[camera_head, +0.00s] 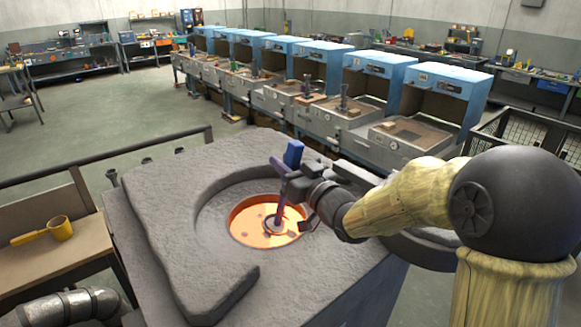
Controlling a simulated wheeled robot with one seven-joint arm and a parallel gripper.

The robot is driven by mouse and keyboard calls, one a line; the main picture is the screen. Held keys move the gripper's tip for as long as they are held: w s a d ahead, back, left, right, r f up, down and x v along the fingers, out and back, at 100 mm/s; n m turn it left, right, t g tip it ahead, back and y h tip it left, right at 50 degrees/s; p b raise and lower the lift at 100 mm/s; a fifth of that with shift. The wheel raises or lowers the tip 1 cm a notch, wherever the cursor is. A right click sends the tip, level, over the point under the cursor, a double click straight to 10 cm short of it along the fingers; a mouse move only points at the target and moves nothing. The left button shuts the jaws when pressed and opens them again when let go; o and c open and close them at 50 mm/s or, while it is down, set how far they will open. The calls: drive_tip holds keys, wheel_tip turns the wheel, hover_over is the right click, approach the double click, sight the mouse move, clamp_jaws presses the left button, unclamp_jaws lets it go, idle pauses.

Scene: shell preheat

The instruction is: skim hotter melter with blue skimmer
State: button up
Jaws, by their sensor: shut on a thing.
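The blue skimmer has its blue handle end (294,153) upright above my gripper (284,185). My gripper is shut on the skimmer. The skimmer's shaft goes down into the round opening of a grey stone-like melter (150,200), and its ring-shaped head is at the glowing surface. The melt (251,232) glows orange, with a few darker patches floating on it. My arm comes in from the right and hides part of the melter's right side. I see only one glowing opening, so I cannot compare heat with another melter.
A yellow ladle (60,229) lies on a wooden bench (85,245) at the left. A dark rail (110,163) runs behind the melter. A row of blue-hooded stations (375,72) stands farther back. Open floor (95,110) lies to the back left.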

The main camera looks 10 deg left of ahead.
drive_tip(key=x, duration=0.3)
drive_tip(key=shift+w+a+f, duration=0.2)
drive_tip(key=shift+w+a, duration=0.1)
drive_tip(key=shift+a, duration=0.05)
drive_tip(key=shift+s, duration=0.1)
drive_tip(key=s+a+b, duration=0.3)
drive_tip(key=shift+s, duration=0.2)
idle(0.8)
drive_tip(key=shift+d, duration=0.15)
drive_tip(key=r+b+v, duration=0.1)
drive_tip(key=v, duration=0.5)
drive_tip(key=shift+s+d, duration=0.2)
idle(0.6)
drive_tip(key=shift+w, duration=0.1)
